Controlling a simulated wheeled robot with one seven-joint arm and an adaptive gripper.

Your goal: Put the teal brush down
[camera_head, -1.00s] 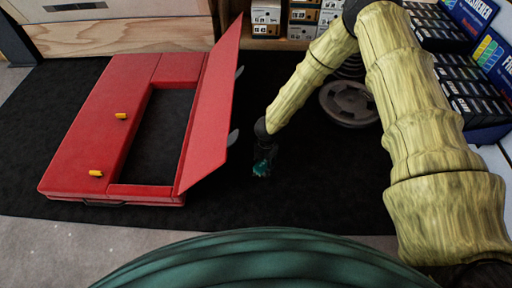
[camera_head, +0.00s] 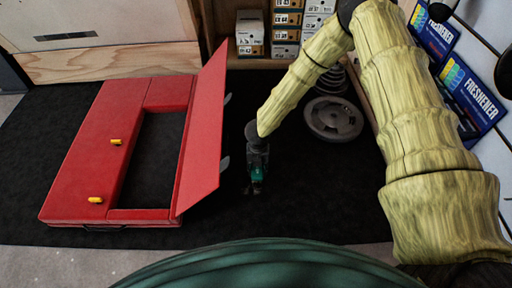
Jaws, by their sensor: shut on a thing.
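The teal brush (camera_head: 257,174) is a small patch of teal at the end of my gripper (camera_head: 254,184), over the black mat (camera_head: 310,215). My gripper points down and is shut on the brush. The gripper hides part of the brush, and I cannot tell whether the brush touches the mat.
A red box (camera_head: 75,180) with an opening, a raised red flap (camera_head: 205,140) and yellow pegs (camera_head: 95,200) lies to the left. A grey round weight (camera_head: 333,119) stands behind right. Shoe boxes (camera_head: 287,20) and blue freshener boxes (camera_head: 470,95) line the back and right. The mat around my gripper is bare.

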